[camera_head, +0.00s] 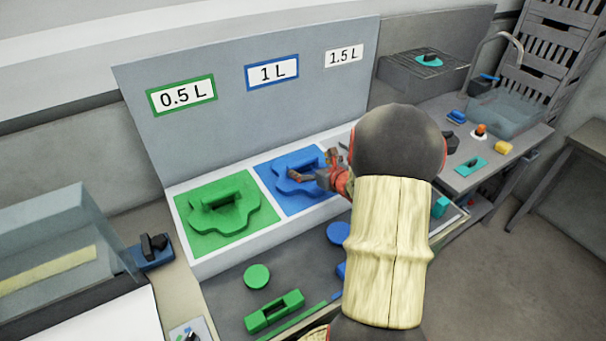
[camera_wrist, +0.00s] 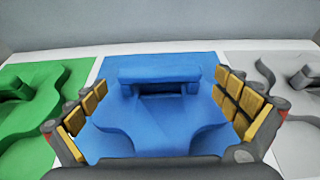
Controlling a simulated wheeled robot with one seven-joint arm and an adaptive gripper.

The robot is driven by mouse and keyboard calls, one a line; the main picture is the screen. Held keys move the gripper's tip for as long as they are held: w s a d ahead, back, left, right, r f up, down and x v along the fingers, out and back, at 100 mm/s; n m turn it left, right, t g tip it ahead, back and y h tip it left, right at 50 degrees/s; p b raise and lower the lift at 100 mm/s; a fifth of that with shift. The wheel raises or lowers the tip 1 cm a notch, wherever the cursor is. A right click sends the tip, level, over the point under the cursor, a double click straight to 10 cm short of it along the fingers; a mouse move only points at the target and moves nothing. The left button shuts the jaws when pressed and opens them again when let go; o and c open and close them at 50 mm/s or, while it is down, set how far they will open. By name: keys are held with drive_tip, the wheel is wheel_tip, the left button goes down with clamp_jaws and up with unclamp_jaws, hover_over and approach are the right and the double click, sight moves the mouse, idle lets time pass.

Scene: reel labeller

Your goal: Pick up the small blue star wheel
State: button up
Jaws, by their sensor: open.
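A blue lobed star wheel (camera_head: 290,188) with a raised bar handle lies on the blue square (camera_head: 313,206) below the "1 L" label. In the wrist view the star wheel (camera_wrist: 150,125) fills the middle, with its handle (camera_wrist: 160,73) toward the far side. My gripper (camera_head: 314,167) is open above this wheel. In the wrist view its two fingers stand wide apart, left and right of the handle, and nothing is between the pads. My arm hides part of the blue square's right side in the head view.
A green star wheel (camera_head: 245,217) lies on the left square, and a grey one (camera_wrist: 309,82) on the right. Round and bar-shaped green parts (camera_head: 257,276) and a blue disc (camera_head: 339,232) lie in front. The labelled upright panel (camera_head: 230,75) stands behind.

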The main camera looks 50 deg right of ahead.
sight(305, 163)
drive_tip(key=x, duration=0.2)
drive_tip(key=b+x, duration=0.1)
drive_tip(key=x, duration=0.1)
drive_tip(key=shift+w+f, duration=0.2)
drive_tip(key=shift+f, duration=0.1)
drive_tip(key=shift+c, duration=0.9)
drive_tip(key=c, duration=1.1)
drive_tip(key=shift+r, duration=0.15)
drive_tip(key=shift+c, duration=0.3)
